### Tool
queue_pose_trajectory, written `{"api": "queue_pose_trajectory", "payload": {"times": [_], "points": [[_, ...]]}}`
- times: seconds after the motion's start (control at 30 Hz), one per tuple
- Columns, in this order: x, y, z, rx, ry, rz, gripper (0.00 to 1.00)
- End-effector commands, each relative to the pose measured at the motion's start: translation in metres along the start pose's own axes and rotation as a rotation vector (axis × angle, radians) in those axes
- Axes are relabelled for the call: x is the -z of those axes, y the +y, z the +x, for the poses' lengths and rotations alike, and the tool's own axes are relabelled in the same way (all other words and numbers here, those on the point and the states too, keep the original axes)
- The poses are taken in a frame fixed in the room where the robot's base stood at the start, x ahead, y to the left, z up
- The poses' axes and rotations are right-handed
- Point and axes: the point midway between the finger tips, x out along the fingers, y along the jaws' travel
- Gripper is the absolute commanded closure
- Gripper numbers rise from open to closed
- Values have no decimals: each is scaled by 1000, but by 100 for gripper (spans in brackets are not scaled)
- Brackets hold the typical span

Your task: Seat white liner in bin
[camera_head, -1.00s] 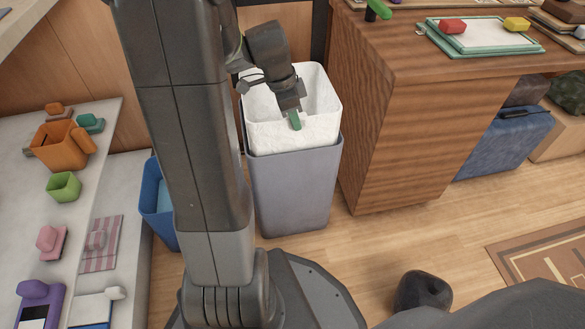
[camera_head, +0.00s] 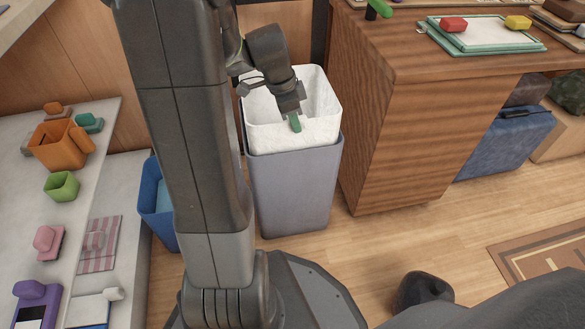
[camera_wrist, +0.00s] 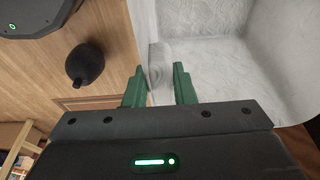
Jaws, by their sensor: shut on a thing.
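The white liner (camera_head: 268,138) stands upright in the mouth of the grey bin (camera_head: 292,190). Its lower part is hidden inside the bin, and its upper walls stick up well above the bin's rim. My gripper (camera_head: 295,122) is at the liner's front wall, with a green finger showing against it. In the wrist view the two green fingers of my gripper (camera_wrist: 160,84) are on either side of the white wall of the liner (camera_wrist: 225,75), shut on it. The liner's inside looks empty where it shows.
A wooden cabinet (camera_head: 385,130) stands close on the bin's right. A blue bin (camera_head: 160,215) is to its left, partly behind my arm. A grey counter with an orange container (camera_head: 60,148) is at far left. A dark rounded object (camera_head: 422,290) is on the floor.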

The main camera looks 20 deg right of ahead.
Motion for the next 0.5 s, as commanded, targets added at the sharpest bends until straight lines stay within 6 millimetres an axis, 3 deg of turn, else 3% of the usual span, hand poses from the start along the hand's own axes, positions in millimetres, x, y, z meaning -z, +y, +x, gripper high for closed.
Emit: {"api": "queue_pose_trajectory", "payload": {"times": [0.5], "points": [[-2,0,6,0,0,0,100]]}}
